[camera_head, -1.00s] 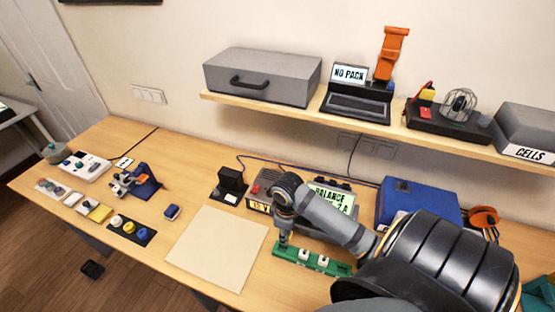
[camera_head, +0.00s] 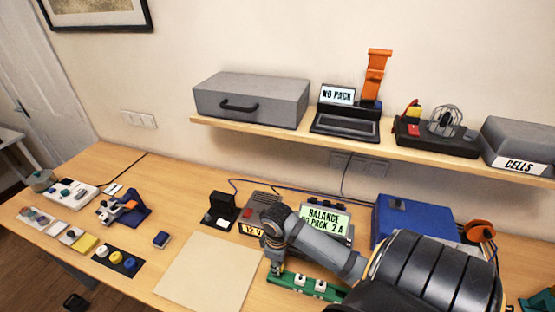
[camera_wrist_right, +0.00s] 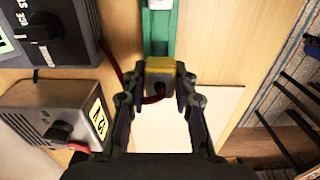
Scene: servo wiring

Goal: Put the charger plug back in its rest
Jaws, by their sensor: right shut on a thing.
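My right gripper (camera_head: 274,270) is shut on the yellow charger plug (camera_wrist_right: 160,70) at the left end of the green strip (camera_head: 312,286). In the right wrist view the plug sits between both fingertips (camera_wrist_right: 160,92), with a dark opening in its face and a red lead beside it. The green strip (camera_wrist_right: 158,28) runs away directly beyond the plug; I cannot tell whether the plug is seated in it or just above it. White pieces stand on the strip. The charger (camera_head: 325,222) behind reads "BALANCE NO PACK 2 A". My left gripper is out of view.
A 12 V supply (camera_head: 262,210) and a black block (camera_head: 222,209) stand behind the strip. A blue case (camera_head: 415,215) is to the right. A pale mat (camera_head: 207,272) lies bare to the left. A shelf (camera_head: 345,144) overhangs the back.

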